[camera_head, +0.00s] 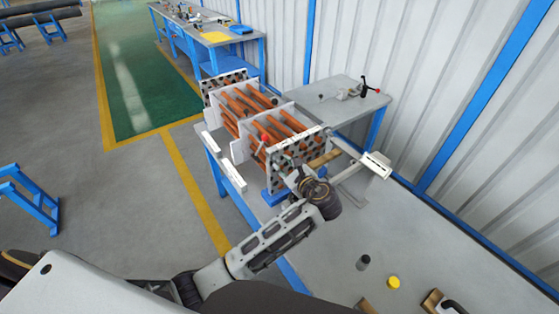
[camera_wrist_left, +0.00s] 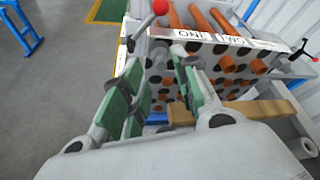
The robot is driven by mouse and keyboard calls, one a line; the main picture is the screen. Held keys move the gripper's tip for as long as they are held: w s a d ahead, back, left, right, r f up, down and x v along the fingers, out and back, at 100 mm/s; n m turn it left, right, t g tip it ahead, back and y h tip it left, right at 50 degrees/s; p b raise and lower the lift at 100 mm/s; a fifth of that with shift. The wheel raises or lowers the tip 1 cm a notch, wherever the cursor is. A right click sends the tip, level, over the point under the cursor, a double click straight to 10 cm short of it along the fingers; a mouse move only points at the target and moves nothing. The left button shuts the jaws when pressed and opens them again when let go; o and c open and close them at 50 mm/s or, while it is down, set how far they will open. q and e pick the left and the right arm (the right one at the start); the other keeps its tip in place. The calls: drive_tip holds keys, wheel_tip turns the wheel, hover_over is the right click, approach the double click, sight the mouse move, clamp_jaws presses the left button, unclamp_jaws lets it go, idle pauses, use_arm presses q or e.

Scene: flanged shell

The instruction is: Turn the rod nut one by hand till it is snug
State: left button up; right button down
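The flanged shell, a bundle of orange tubes (camera_head: 240,105) between pale perforated plates, stands on a table in the head view. Its near end plate (camera_head: 290,155) has dark holes; in the left wrist view this plate (camera_wrist_left: 225,62) carries labels reading ONE (camera_wrist_left: 193,34) and TWO (camera_wrist_left: 232,39). My left gripper (camera_head: 300,176) is at this plate in the head view. I cannot make out rod nut one. My right gripper is not in view.
A red-balled lever (camera_wrist_left: 160,7) stands close to the left fingers. A tan bar (camera_head: 325,158) lies beside the plate. A dark cylinder (camera_head: 363,262) and yellow disc (camera_head: 393,282) are on the near table. A bench (camera_head: 345,98) with a red-knobbed clamp stands behind.

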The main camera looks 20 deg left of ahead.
sight(277, 160)
use_arm(q)
drive_tip(key=shift+p+x, duration=0.4)
drive_tip(key=shift+x, duration=2.35)
clamp_jaws()
